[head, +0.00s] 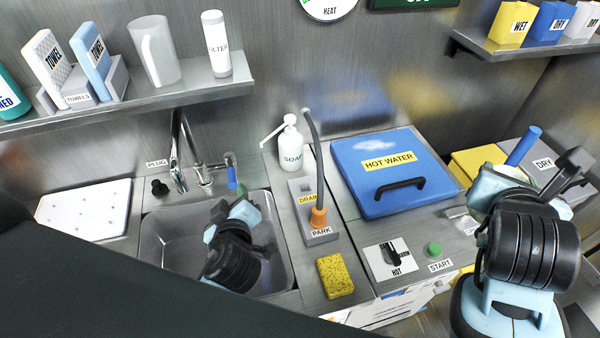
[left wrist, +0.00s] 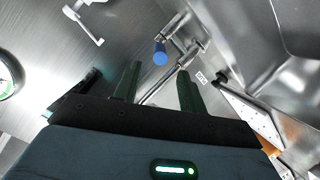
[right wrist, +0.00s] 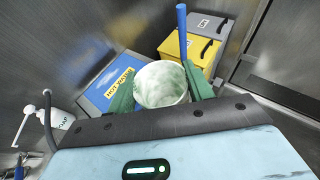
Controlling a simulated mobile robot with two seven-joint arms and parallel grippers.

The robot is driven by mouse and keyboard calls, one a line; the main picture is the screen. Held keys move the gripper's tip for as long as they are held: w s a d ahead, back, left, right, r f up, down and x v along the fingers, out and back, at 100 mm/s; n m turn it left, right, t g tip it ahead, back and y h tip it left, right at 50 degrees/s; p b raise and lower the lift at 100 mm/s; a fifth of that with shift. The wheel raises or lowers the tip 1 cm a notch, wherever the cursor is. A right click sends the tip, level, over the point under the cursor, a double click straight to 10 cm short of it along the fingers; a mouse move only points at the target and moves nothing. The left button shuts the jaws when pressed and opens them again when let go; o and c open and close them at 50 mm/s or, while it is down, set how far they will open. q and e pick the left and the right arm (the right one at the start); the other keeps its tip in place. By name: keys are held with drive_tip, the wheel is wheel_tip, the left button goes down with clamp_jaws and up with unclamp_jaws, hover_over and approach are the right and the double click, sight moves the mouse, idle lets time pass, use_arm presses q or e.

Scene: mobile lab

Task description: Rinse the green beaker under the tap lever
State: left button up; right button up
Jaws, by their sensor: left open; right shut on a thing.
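The green beaker (right wrist: 161,88), pale and whitish green, is between the fingers of my right gripper (right wrist: 160,80) in the right wrist view. My right gripper is shut on it, at the right of the head view near the yellow bin. The tap lever (head: 232,178) has a blue tip and stands at the back right of the sink. It also shows in the left wrist view (left wrist: 160,54). My left gripper (left wrist: 159,72) is open and empty, pointing toward the lever with the blue tip between its fingers in that view. In the head view my left arm covers part of the sink.
The metal sink (head: 170,250) lies under the tap (head: 177,150). The soap bottle (head: 291,145), orange-based drain hose (head: 318,215) and yellow sponge (head: 335,276) stand between sink and blue hot-water lid (head: 365,150). A shelf (head: 190,90) overhangs the back left. A blue rod (right wrist: 182,30) rises near the beaker.

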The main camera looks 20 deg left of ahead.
sight(232, 181)
use_arm(q)
drive_tip(key=p+x, duration=0.1)
drive_tip(key=x, duration=0.5)
drive_tip(key=shift+w+a, duration=0.25)
drive_tip(key=shift+w, duration=0.15)
drive_tip(key=shift+w+a+f, duration=0.35)
drive_tip(key=shift+w, duration=0.25)
use_arm(e)
drive_tip(key=r, duration=0.3)
drive_tip(key=shift+s+r+t, duration=0.2)
drive_tip(key=shift+r+t, duration=0.05)
drive_tip(key=shift+t, duration=0.05)
use_arm(q)
clamp_jaws()
